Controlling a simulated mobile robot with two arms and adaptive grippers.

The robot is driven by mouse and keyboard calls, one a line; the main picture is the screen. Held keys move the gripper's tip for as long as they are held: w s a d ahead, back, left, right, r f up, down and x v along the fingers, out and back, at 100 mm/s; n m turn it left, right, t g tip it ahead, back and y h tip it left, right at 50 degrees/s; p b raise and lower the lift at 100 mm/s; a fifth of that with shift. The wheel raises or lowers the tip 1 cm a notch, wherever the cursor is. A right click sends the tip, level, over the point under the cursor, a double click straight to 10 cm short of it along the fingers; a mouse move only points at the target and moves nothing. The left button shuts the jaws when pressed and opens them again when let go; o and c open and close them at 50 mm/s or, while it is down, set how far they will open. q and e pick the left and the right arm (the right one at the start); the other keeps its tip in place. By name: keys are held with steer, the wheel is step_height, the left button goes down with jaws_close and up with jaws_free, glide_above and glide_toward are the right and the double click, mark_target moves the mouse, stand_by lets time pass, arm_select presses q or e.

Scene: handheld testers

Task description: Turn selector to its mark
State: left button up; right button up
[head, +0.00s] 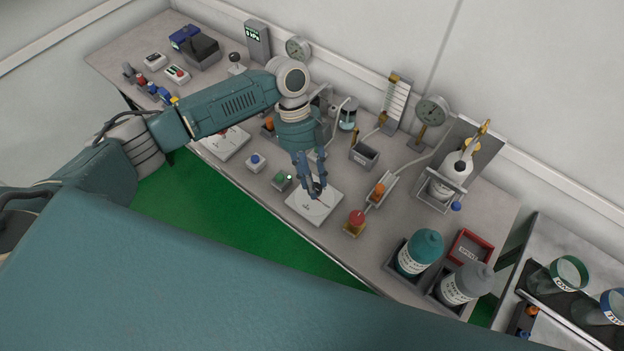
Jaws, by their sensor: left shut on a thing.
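A white square panel (304,206) with a pale round dial face lies on the bench near its front edge. My left gripper (316,190) reaches down over this panel from above, its blue fingers shut on the small dark selector knob (317,188) at the dial. The fingers hide most of the knob, and I cannot make out its pointer or the mark. My right gripper is not in view.
Teal (421,250) and grey (467,284) bottles stand farther right. Gauges line the wall.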

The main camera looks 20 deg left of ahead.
arm_select(q)
steer(key=o, duration=1.1)
steer(key=shift+w+d, duration=0.1)
steer(key=shift+d, duration=0.05)
steer(key=shift+o, duration=0.2)
steer(key=shift+r, duration=0.1)
steer(key=v, duration=1.2)
